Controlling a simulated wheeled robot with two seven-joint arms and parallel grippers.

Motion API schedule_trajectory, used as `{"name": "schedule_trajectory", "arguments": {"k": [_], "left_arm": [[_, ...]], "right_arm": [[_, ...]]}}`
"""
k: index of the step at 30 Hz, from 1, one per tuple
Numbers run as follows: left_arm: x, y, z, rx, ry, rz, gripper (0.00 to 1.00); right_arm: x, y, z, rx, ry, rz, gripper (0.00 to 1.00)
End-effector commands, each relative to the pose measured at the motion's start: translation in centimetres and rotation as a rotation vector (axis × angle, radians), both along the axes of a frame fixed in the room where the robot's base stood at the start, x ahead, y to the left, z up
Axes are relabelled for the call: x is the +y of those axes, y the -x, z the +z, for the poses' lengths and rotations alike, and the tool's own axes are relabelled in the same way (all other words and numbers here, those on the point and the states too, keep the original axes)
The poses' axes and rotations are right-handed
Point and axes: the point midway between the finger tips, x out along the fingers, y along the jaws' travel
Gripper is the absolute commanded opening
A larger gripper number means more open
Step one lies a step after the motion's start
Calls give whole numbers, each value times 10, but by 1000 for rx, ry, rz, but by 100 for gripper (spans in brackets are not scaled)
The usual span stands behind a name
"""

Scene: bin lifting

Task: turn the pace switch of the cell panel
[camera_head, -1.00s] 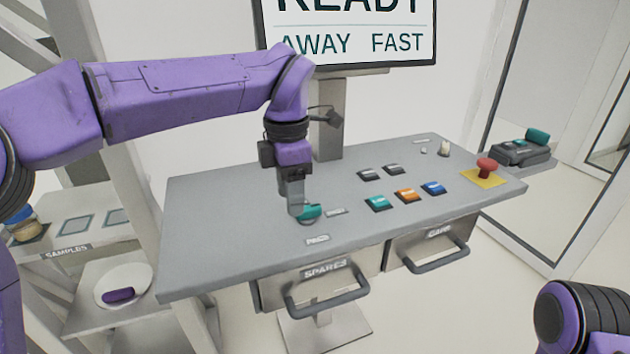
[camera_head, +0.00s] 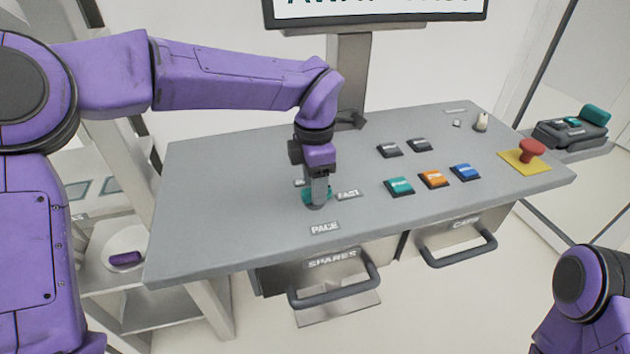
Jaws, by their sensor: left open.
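The pace switch (camera_head: 307,196) is a teal knob on the grey panel top, behind the label PACE (camera_head: 325,228). A label FAST (camera_head: 348,194) lies to its right, and another label to its left is mostly hidden. My left gripper (camera_head: 316,203) points down right at the knob, its jaws open, and covers much of it. Teal shows on both sides of the fingers. Contact and the knob's exact angle cannot be made out. My right arm shows only at the lower right; its gripper is out of view.
The panel (camera_head: 220,230) also carries grey, green, orange (camera_head: 433,179) and blue buttons, a small pale switch (camera_head: 481,122) and a red stop button (camera_head: 531,150) on yellow. A screen (camera_head: 375,10) stands behind on a post. Drawer handles (camera_head: 335,290) stick out in front.

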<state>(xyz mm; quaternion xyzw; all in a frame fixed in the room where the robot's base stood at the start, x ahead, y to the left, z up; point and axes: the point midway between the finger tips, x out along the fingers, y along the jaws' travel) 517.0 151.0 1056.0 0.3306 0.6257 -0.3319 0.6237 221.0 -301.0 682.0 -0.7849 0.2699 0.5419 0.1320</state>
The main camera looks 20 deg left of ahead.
Motion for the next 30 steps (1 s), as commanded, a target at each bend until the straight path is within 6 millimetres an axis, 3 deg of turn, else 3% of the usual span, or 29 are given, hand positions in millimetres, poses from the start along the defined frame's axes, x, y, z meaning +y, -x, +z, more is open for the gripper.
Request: {"name": "schedule_trajectory", "arguments": {"k": [9, 13, 14, 23, 30], "left_arm": [[-1, 0, -5, 0, 0, -1, 48], [-1, 0, -4, 0, 0, -1, 6], [-1, 0, -4, 1, 1, -2, 0], [-2, 0, -6, 2, 1, 13, 0], [-2, 0, -6, 1, 2, 119, 0]], "right_arm": [[0, 0, 0, 0, 0, 0, 0], [0, 0, 0, 0, 0, 0, 0], [0, 0, 0, 0, 0, 0, 0], [0, 0, -1, 0, 0, 0, 0], [0, 0, -4, 0, 0, 0, 0]]}}
